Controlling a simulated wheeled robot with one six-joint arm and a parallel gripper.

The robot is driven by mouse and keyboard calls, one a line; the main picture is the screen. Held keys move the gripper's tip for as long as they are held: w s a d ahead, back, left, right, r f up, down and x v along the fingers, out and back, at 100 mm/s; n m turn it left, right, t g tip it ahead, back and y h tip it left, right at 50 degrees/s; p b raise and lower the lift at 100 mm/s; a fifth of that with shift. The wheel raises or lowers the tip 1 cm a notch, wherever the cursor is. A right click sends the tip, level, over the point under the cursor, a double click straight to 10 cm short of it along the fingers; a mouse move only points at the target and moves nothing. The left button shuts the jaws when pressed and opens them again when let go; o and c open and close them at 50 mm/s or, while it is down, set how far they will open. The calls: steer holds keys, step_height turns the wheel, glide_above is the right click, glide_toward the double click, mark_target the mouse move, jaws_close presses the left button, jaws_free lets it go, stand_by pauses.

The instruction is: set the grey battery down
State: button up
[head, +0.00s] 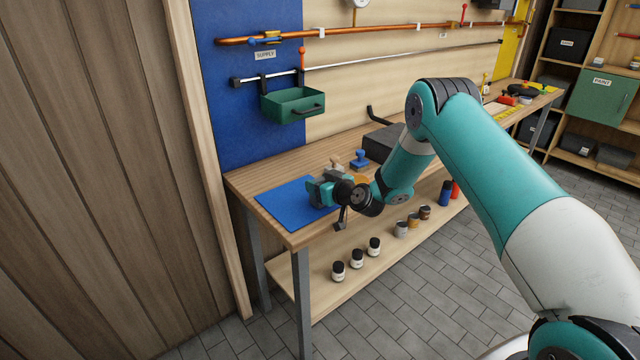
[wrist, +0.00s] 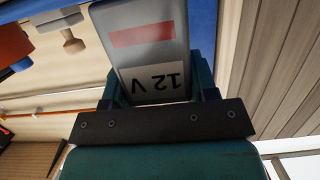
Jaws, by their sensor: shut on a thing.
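The grey battery (wrist: 150,45), with a red stripe and "12 V" printed on it, is held between the fingers of my gripper (wrist: 160,88) in the wrist view. In the head view my gripper (head: 320,190) is over the blue mat (head: 285,204) at the left end of the workbench (head: 240,181). There my gripper and wrist mostly hide the battery. I cannot tell whether the battery touches the mat.
Behind the gripper are a wooden-coloured knobbed piece (head: 336,163), a blue knobbed piece (head: 360,158) and a dark box (head: 384,143). A green supply bin (head: 292,105) hangs on the blue wall panel. Small jars (head: 356,259) stand on the lower shelf. The mat's left part is clear.

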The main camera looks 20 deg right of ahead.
steer(key=shift+f+b, duration=0.2)
steer(key=shift+b, duration=0.1)
steer(key=o, duration=1.1)
steer(key=shift+c, duration=0.2)
steer(key=shift+r, duration=0.15)
